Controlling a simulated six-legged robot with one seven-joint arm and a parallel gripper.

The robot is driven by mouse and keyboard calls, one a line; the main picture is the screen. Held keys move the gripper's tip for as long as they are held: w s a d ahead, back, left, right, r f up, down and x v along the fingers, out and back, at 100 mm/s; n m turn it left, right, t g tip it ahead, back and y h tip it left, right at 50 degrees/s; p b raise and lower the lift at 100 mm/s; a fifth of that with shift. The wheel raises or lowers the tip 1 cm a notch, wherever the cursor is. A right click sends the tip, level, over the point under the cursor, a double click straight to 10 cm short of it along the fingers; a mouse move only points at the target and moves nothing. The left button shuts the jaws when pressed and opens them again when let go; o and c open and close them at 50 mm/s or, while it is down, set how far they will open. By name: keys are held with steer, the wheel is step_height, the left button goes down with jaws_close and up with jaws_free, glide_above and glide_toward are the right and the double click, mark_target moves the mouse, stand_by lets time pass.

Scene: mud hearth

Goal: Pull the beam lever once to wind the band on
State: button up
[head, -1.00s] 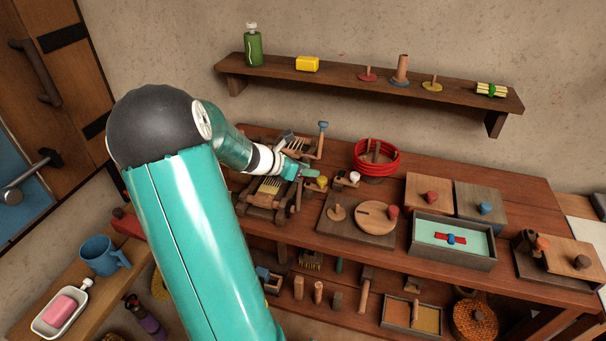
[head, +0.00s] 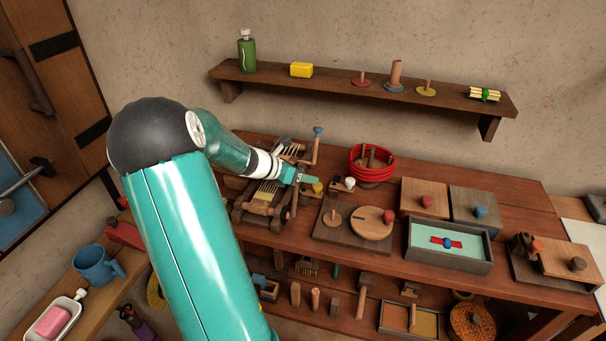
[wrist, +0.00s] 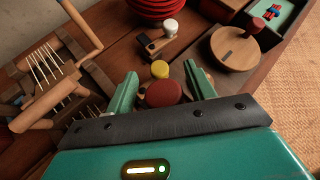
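The small wooden loom (head: 262,200) with pale strands stands at the left of the bench; it also shows in the wrist view (wrist: 45,75). An upright wooden lever with a blue knob (head: 318,131) rises at its back right. I cannot tell for certain that this is the beam lever. My gripper (head: 305,179) is beside the loom's right side, in front of that upright. In the wrist view its fingers (wrist: 160,88) are apart, with a dark red round knob (wrist: 163,94) between them in the picture. Contact and depth are unclear. A yellow knob (wrist: 160,69) shows just beyond.
A white-knobbed block (head: 344,185), a red coiled ring (head: 371,164) and a board with a round disc (head: 370,224) are right of my gripper. Lidded boxes and a tray (head: 449,261) stand farther right. A wall shelf (head: 360,87) runs above the bench.

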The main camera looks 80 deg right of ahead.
steer(key=shift+a+r, duration=0.1)
steer(key=shift+r, duration=0.05)
steer(key=v, duration=1.3)
steer(key=shift+w+a+r, duration=0.2)
